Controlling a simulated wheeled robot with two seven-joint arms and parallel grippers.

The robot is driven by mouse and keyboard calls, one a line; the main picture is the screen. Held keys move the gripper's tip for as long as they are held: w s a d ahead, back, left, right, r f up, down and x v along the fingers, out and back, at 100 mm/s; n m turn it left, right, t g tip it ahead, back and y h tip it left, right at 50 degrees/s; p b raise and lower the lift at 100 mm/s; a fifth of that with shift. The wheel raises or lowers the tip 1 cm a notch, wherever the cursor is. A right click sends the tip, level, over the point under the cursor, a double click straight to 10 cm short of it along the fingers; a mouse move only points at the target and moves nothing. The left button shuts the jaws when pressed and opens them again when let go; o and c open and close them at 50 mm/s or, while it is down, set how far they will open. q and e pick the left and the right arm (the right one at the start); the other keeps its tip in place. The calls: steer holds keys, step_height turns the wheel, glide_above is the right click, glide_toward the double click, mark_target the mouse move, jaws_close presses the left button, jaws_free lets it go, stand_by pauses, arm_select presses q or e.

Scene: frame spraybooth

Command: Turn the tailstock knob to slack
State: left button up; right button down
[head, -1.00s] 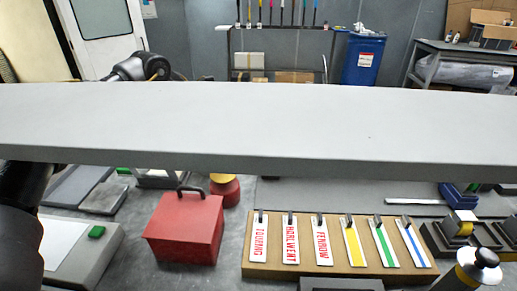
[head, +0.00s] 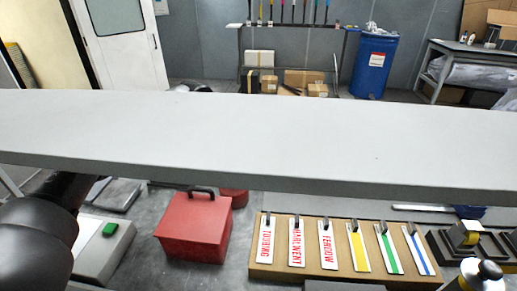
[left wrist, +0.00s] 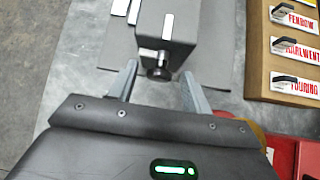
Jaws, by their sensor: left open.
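In the left wrist view, a grey box-shaped block (left wrist: 180,32), which looks like the tailstock, carries a small dark round knob (left wrist: 160,73) on its near end. My left gripper (left wrist: 160,88) is open, with one finger on each side of the knob. I see gaps on both sides, and no contact is visible. In the head view my left arm comes in at the lower left, and a wide grey beam hides its gripper, the block and the knob. My right gripper is in neither view.
The grey beam (head: 260,140) spans the head view. Below it are a red toolbox (head: 195,228), a tan board (head: 345,266) with labelled and striped tags, and a silver cylinder with a black top (head: 488,270). A blue bin (head: 373,68) stands behind.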

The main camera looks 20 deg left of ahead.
arm_select(q)
steer(key=shift+d+f, duration=0.15)
steer(key=shift+f, duration=0.1)
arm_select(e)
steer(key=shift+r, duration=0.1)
arm_select(q)
steer(key=c, duration=0.9)
steer(key=shift+c, duration=0.2)
steer(key=shift+w, duration=0.15)
steer(key=n+g+b, duration=0.1)
steer(key=b, duration=0.1)
steer(key=n+g+h+b, duration=0.1)
steer(key=g+b, duration=0.1)
steer(key=b, duration=0.1)
steer(key=n+g+b, duration=0.1)
steer(key=g+b, duration=0.1)
steer(key=b, duration=0.1)
steer(key=shift+w, duration=0.35)
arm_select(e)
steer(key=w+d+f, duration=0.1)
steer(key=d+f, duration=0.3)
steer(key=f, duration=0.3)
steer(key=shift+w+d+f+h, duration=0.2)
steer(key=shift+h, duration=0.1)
